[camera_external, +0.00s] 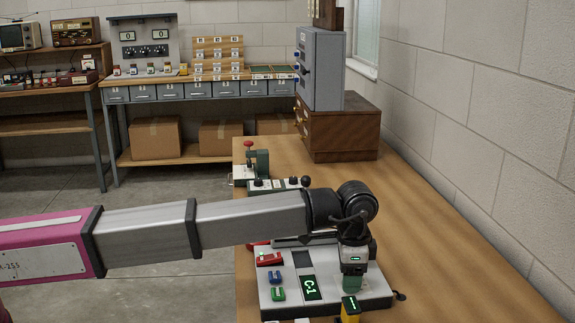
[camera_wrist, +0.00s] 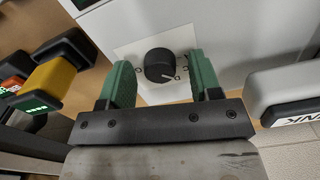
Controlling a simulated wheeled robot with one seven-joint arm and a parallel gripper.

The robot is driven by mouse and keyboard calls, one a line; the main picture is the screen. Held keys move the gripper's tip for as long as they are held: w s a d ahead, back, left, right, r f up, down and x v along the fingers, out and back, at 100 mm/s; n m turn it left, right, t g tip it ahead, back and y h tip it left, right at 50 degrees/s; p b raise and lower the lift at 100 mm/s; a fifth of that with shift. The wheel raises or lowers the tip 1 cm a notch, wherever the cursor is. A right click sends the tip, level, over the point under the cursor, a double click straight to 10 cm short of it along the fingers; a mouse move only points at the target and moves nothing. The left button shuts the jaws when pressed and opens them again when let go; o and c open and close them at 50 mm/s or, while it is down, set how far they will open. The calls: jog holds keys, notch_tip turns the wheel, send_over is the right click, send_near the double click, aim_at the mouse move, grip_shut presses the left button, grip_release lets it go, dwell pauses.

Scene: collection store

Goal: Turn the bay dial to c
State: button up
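The bay dial (camera_wrist: 159,65) is a round black knob on a pale plate, seen in the wrist view. A light pointer mark on it faces the lower right, near small letters that are too small to read surely. My gripper (camera_wrist: 160,61) is open, with its green fingers on either side of the dial and visible gaps to it. In the external view my gripper (camera_external: 354,262) points down over the right part of the grey control panel (camera_external: 375,294), and the dial is not discernible there.
A wooden cabinet (camera_external: 340,134) is farther back. The bench right of the panel is mostly clear.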

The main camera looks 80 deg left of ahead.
notch_tip(320, 180, up, 11)
dwell(0.8)
jog(key=shift+f, duration=0.1)
jog(key=s+a+f+n+g, duration=0.1)
jog(key=s+f, duration=0.5)
jog(key=s, duration=0.6)
jog(key=s+a+f+n, duration=0.15)
jog(key=s+f, duration=0.35)
jog(key=s, duration=0.7)
jog(key=s+a+f+n+g, duration=0.15)
jog(key=s+f, duration=0.45)
jog(key=s, duration=0.6)
jog(key=d+f+m+t, duration=0.1)
jog(key=d+f, duration=0.2)
jog(key=f, duration=0.6)
jog(key=w+d+f+m+t, duration=0.1)
jog(key=d+f, duration=0.2)
jog(key=f, duration=0.7)
jog(key=shift+d+f, duration=0.15)
jog(key=shift+d, duration=0.1)
jog(key=shift+w+t, duration=0.1)
jog(key=shift+t, duration=0.15)
